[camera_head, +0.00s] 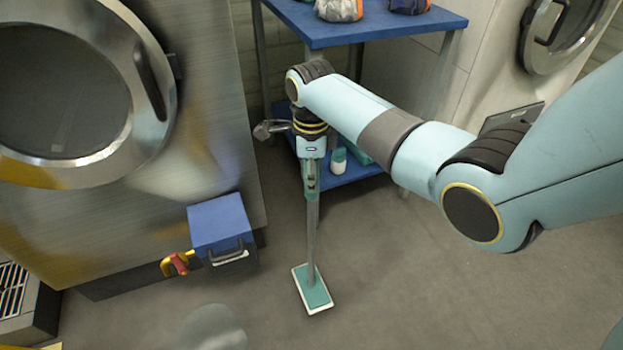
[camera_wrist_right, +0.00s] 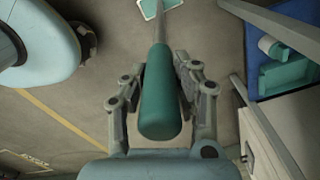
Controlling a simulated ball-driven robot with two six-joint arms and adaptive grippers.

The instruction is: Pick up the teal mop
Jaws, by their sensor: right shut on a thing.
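The teal mop (camera_head: 312,225) stands near upright in the middle of the head view, with a grey shaft and a flat teal and white head (camera_head: 314,290) low at the floor. My right gripper (camera_head: 312,165) is around the teal grip at its upper end. In the right wrist view the teal handle (camera_wrist_right: 161,95) lies between the two fingers of my right gripper (camera_wrist_right: 160,85), which is shut on it. The mop head shows small at the top of that view. I cannot tell whether the head touches the floor.
A blue shelf table (camera_head: 385,22) with bags stands behind, with a white bottle (camera_head: 338,160) on its lower shelf. A blue box (camera_head: 220,224) and a red and yellow object (camera_head: 177,264) are left of the mop. Large washers flank both sides. Floor (camera_head: 430,290) at right is clear.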

